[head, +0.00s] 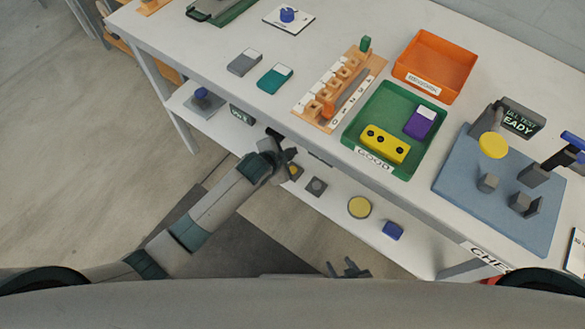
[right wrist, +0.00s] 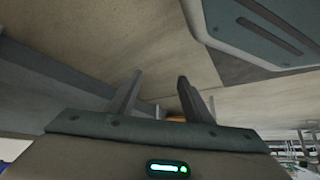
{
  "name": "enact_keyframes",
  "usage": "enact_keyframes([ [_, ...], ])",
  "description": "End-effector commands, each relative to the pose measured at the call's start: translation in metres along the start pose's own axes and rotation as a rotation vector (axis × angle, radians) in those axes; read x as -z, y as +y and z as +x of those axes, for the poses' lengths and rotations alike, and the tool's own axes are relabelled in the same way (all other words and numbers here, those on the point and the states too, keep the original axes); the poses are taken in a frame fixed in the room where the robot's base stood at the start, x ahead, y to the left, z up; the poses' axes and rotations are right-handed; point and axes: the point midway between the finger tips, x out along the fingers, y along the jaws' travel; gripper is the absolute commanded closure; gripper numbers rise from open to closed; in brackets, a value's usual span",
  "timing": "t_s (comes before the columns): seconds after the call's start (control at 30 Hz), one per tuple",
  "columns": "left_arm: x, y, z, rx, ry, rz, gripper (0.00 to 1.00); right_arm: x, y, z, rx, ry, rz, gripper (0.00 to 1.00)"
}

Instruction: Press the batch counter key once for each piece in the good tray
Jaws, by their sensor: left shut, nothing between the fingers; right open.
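The green good tray (head: 349,135), labelled GOOD, sits near the table's front edge. It holds a yellow block (head: 385,145) with dark holes and a purple block (head: 419,122) with a white end. No counter key is clearly visible. My left gripper (head: 291,153) is shut and empty, just in front of the table edge. My right gripper (head: 349,268) is open and empty, low before the table; its fingers show in the right wrist view (right wrist: 160,95).
A wooden numbered rack (head: 313,107) and an orange tray (head: 465,65) stand by the good tray. A lower shelf (head: 335,205) holds several small items, including a yellow disc (head: 360,207).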

Motion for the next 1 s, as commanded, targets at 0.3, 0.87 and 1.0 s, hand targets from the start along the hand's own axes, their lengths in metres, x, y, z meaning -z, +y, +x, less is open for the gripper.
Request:
enact_keyframes([
  [0.3,-0.007,0.007,0.009,0.0,0.0,-0.001,1.0,-0.006,0.01,0.008,-0.013,-0.054,0.003,0.54],
  [0.87,-0.028,0.029,0.038,0.0,0.0,-0.001,1.0,-0.055,0.041,0.009,-0.049,-0.325,0.024,0.54],
  [1.0,-0.033,0.033,0.045,0.0,0.0,-0.001,1.0,-0.066,0.049,0.005,-0.056,-0.394,0.03,0.54],
])
